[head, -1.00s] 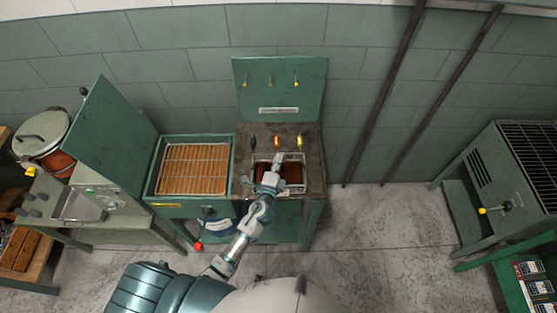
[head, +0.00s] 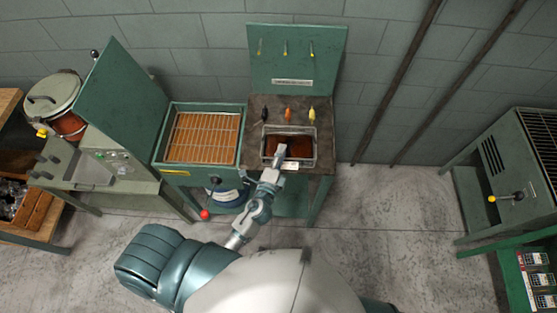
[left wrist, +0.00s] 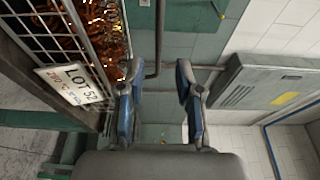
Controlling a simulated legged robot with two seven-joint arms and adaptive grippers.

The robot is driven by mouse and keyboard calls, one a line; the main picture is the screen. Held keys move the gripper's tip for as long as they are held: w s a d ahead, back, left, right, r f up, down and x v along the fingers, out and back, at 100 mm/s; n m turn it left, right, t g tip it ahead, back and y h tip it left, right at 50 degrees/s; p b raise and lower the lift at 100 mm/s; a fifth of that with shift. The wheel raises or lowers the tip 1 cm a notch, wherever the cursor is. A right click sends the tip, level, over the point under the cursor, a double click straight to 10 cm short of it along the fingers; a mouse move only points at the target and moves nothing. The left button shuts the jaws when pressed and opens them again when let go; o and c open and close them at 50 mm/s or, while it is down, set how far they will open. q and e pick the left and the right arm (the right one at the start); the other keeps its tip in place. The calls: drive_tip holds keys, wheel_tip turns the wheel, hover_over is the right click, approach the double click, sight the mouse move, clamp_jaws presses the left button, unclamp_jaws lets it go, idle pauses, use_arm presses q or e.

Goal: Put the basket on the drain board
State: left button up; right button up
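The basket (head: 314,147) is a wire basket set in the dark-topped green stand in the head view. In the left wrist view the basket (left wrist: 57,45) holds orange-brown coils and carries a white "LOT 52" label. A dark bent bar (left wrist: 158,40), perhaps its handle, runs beyond and between my fingers. My left gripper (head: 281,150) is over the near part of the basket in the head view. In the left wrist view my left gripper (left wrist: 158,95) has its fingers apart, with nothing clearly held. A wire rack over orange-brown slats (head: 203,138), possibly the drain board, is left of the basket. My right gripper is not in view.
A raised green lid (head: 122,110) stands left of the rack. A green back panel (head: 296,60) rises behind the basket, with small coloured handles (head: 288,114) in front of it. A red-knobbed lever (head: 205,214) sticks out below the rack. Floor (head: 400,210) to the right is clear.

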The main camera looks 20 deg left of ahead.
use_arm(q)
drive_tip(key=shift+s, duration=1.4)
